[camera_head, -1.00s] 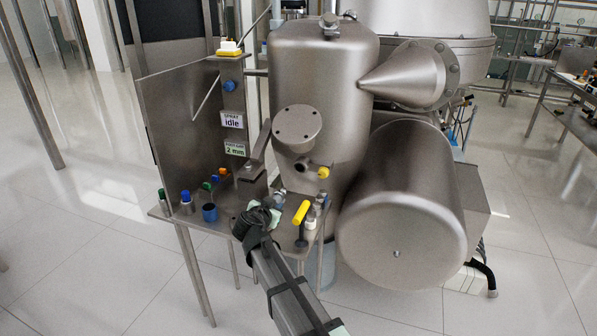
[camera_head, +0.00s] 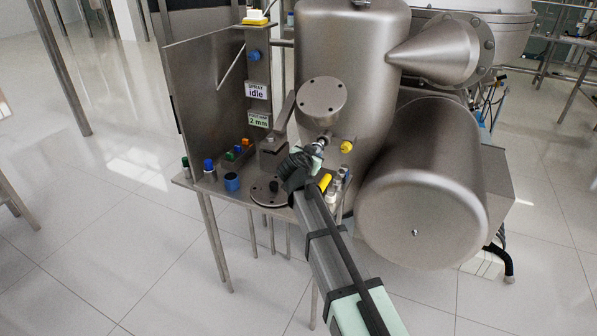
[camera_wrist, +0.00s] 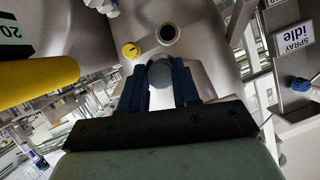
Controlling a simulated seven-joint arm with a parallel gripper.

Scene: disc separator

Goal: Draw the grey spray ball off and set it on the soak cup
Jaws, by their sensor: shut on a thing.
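My gripper (camera_head: 318,148) is beside the separator's short side stub, its tip pointing up and away from the camera. In the wrist view, its two dark blue fingers (camera_wrist: 160,85) are closed on the rounded grey spray ball (camera_wrist: 160,74). The stub's dark open end (camera_wrist: 168,33) shows beyond the ball, apart from it in the picture. In the head view the ball is too small and covered to make out clearly. A blue open cup (camera_head: 232,182), which looks like the soak cup, stands on the steel shelf (camera_head: 215,190), left of my gripper.
A yellow knob (camera_head: 346,146) is just right of the stub, close to my gripper. A yellow handle (camera_head: 325,182) and small bottles stand below right. Capped bottles (camera_head: 208,166) and coloured blocks (camera_head: 238,150) are near the cup. An upright steel panel (camera_head: 205,90) backs the shelf.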

